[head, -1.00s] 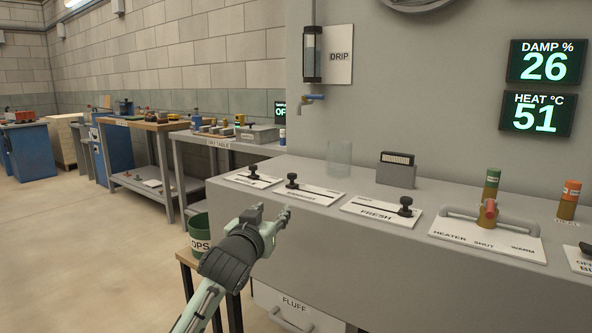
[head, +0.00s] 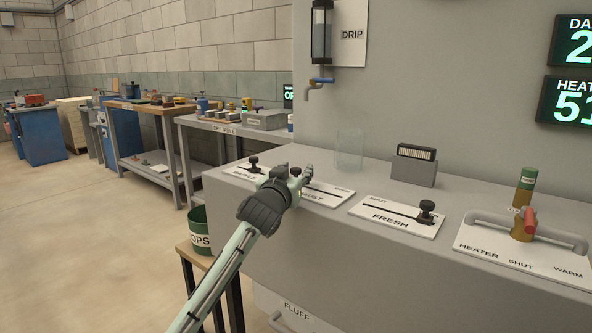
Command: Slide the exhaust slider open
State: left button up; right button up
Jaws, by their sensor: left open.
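The exhaust slider's white plate (head: 327,193) lies on the grey console top, its label partly covered by my left gripper (head: 294,173). The gripper is open, with its fingers over the left part of this plate. A dark shape shows between the fingertips at the slider knob's place. I cannot tell whether the fingers touch the knob. My right gripper is not in view.
The baffle slider knob (head: 253,162) stands close left of my gripper. The fresh slider knob (head: 427,212) stands at its plate's right end. A clear glass (head: 349,150) and a grey box (head: 414,166) stand behind. A green bucket (head: 199,232) is below left.

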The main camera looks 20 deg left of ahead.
pick_arm(q)
jog(key=shift+w, duration=0.3)
jog(key=shift+c, duration=0.2)
grip_shut()
jog(key=shift+d, duration=0.1)
